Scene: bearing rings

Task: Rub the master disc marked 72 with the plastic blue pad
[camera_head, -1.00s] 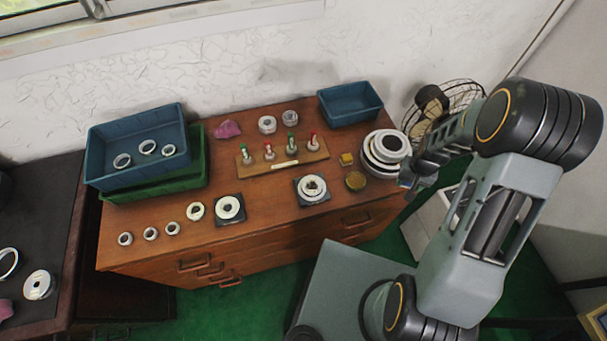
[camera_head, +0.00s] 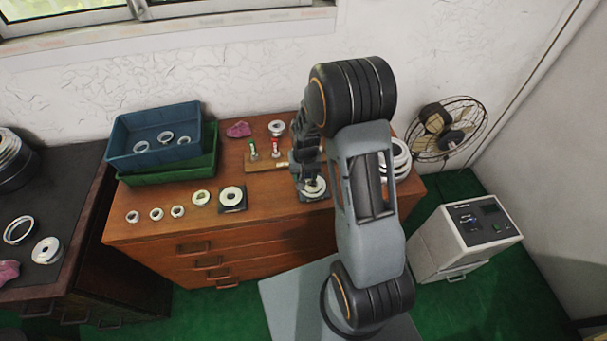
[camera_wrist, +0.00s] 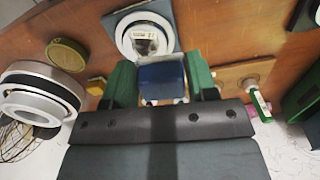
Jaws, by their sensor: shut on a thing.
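In the wrist view my gripper (camera_wrist: 161,82) is shut on the blue pad (camera_wrist: 163,76), which sits between its green fingers. Just beyond the pad lies a pale master disc (camera_wrist: 126,36) on a dark square mat (camera_wrist: 172,14). A small label lies in the disc's centre; I cannot read its number surely. In the head view my gripper (camera_head: 309,177) is over this disc (camera_head: 315,189), partly hiding it. I cannot tell whether the pad touches it. A second disc (camera_head: 222,196) lies on another dark mat to the left.
A wooden rack (camera_head: 268,165) with red and green handled pieces stands close behind. Stacked rings (camera_wrist: 40,100), a brass disc (camera_wrist: 67,55) and a yellow block (camera_wrist: 95,86) lie nearby. Blue (camera_head: 125,158) and green bins and several small rings are at the left.

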